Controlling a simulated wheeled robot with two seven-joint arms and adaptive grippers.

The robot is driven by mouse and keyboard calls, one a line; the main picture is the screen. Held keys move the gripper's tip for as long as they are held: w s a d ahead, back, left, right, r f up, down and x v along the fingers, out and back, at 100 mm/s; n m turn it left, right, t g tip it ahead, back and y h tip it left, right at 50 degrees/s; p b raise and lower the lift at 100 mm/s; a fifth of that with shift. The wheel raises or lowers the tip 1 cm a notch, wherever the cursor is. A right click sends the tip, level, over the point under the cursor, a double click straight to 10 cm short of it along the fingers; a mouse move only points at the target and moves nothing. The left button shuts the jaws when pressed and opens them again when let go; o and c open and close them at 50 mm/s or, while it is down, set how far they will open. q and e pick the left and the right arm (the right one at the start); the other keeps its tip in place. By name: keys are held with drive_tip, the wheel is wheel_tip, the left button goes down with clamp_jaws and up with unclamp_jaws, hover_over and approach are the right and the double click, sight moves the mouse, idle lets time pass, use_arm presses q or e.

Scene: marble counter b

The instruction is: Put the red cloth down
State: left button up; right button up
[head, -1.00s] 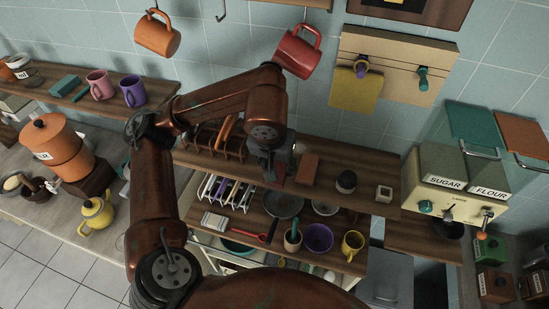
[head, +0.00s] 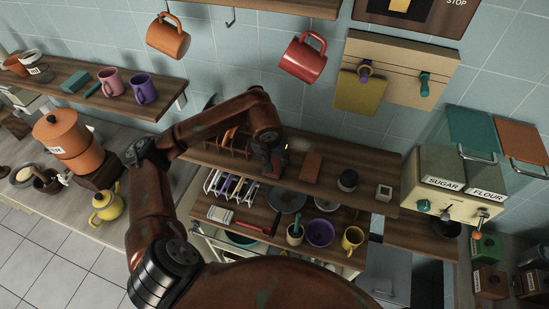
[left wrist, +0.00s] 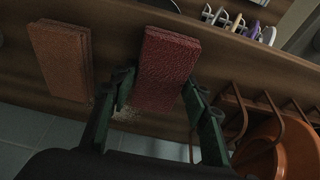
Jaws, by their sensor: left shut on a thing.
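The red cloth (left wrist: 165,68) is a folded, dark red block in the left wrist view. It stands between the two green fingers of my left gripper (left wrist: 158,100), which is shut on it. In the head view my left gripper (head: 273,170) is over the upper wooden shelf (head: 335,193), right of the wooden rack, and mostly hides the cloth. The cloth is at or just above the shelf; I cannot tell whether it touches. My right gripper is not in view.
A brown-orange folded cloth (head: 311,166) lies just right of the gripper; it also shows in the left wrist view (left wrist: 62,60). The wooden rack (head: 228,140) holds orange plates on the left. A dark round pot (head: 347,180) and a small timer (head: 384,192) stand farther right.

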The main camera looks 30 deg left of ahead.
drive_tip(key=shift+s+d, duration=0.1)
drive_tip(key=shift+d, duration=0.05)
use_arm(q)
drive_tip(key=shift+f+b, duration=0.25)
drive_tip(key=shift+b, duration=0.1)
drive_tip(key=o, duration=1)
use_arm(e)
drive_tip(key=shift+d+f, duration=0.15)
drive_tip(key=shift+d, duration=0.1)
use_arm(q)
drive_tip(key=shift+r, duration=0.15)
drive_tip(key=shift+r+p, duration=0.2)
drive_tip(key=shift+p, duration=0.15)
drive_tip(key=b+v, duration=0.3)
drive_tip(key=v, duration=0.8)
drive_tip(key=shift+s+r, duration=0.25)
drive_tip(key=shift+r, duration=0.1)
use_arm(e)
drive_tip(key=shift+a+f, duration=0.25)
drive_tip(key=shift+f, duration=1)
